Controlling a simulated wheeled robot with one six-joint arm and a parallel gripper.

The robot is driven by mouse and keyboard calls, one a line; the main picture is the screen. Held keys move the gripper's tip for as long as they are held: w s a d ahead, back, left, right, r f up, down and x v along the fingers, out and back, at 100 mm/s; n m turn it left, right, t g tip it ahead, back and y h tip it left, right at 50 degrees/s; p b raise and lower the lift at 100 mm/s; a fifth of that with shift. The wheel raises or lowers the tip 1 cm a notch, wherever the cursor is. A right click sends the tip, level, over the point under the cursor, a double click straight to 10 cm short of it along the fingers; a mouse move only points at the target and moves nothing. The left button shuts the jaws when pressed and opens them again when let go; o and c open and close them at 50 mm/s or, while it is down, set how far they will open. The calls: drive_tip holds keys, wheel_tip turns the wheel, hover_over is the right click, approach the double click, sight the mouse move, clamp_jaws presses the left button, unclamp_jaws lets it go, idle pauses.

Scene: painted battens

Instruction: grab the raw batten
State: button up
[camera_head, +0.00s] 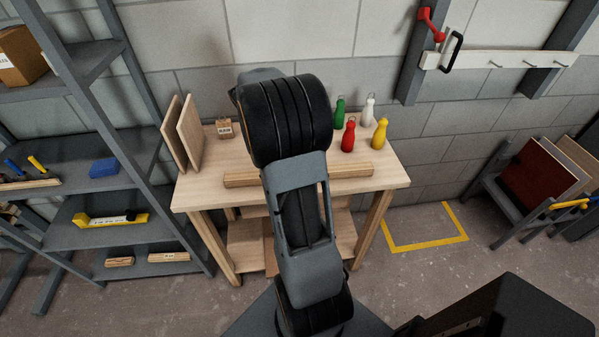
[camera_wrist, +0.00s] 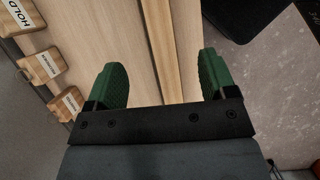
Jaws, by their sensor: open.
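The raw batten (camera_head: 352,171) is a plain pale wood bar lying across the workbench (camera_head: 190,200) in the head view. Its left end and right end show; my arm hides its middle. In the wrist view the batten (camera_wrist: 162,35) runs up the picture between the two green fingers of my gripper (camera_wrist: 163,75). The fingers are spread wide, with a gap on each side of the wood. I cannot tell how far above it they are. My gripper is hidden behind my arm in the head view.
Green, red, white and yellow bottles (camera_head: 348,136) stand at the bench's back right. Two upright boards (camera_head: 183,135) and a small tagged block (camera_head: 225,129) stand at back left. Grey shelving (camera_head: 100,185) is on the left. Labelled wood blocks (camera_wrist: 43,65) line the wrist view's left.

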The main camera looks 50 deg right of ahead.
drive_tip(key=x, duration=0.5)
drive_tip(key=d+x, duration=0.1)
drive_tip(key=x, duration=0.2)
drive_tip(key=shift+s, duration=0.1)
drive_tip(key=shift+s+p+x, duration=0.1)
drive_tip(key=shift+p+x, duration=0.3)
drive_tip(key=shift+x, duration=1.1)
drive_tip(key=shift+s+p+x, duration=0.15)
drive_tip(key=shift+p+x, duration=0.2)
drive_tip(key=shift+x, duration=1.15)
drive_tip(key=shift+d+r, duration=0.15)
drive_tip(key=shift+d, duration=0.05)
drive_tip(key=c, duration=1.2)
drive_tip(key=shift+r, duration=0.1)
drive_tip(key=shift+c, duration=0.2)
